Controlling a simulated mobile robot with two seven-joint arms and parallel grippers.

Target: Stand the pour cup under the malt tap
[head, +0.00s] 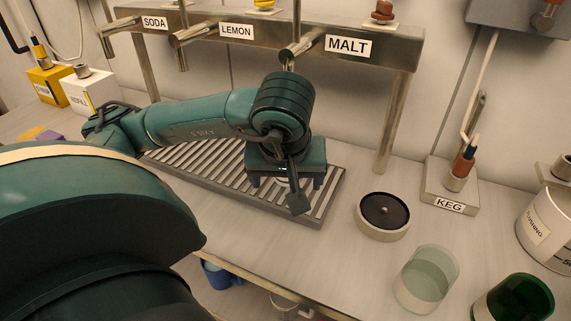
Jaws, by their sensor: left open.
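The malt tap (298,49) sticks out from the steel tap rail, left of its MALT sign (347,46). My left gripper (285,184) is open, pointing down over the slatted drip tray (330,190), below the malt tap. A small pale patch shows between its fingers; the gripper hides most of it, so I cannot tell if it is a cup. A clear, pale-green cup (426,280) stands upright on the counter at the lower right, apart from the gripper. I cannot tell which vessel is the pour cup. My right gripper is not in view.
A round black-topped disc (384,212) lies right of the tray. The KEG block (450,190), a dark green cup (513,300) and a white labelled tub (547,228) stand farther right. Soda (119,26) and lemon (192,35) taps are left. Yellow and white boxes stand far left.

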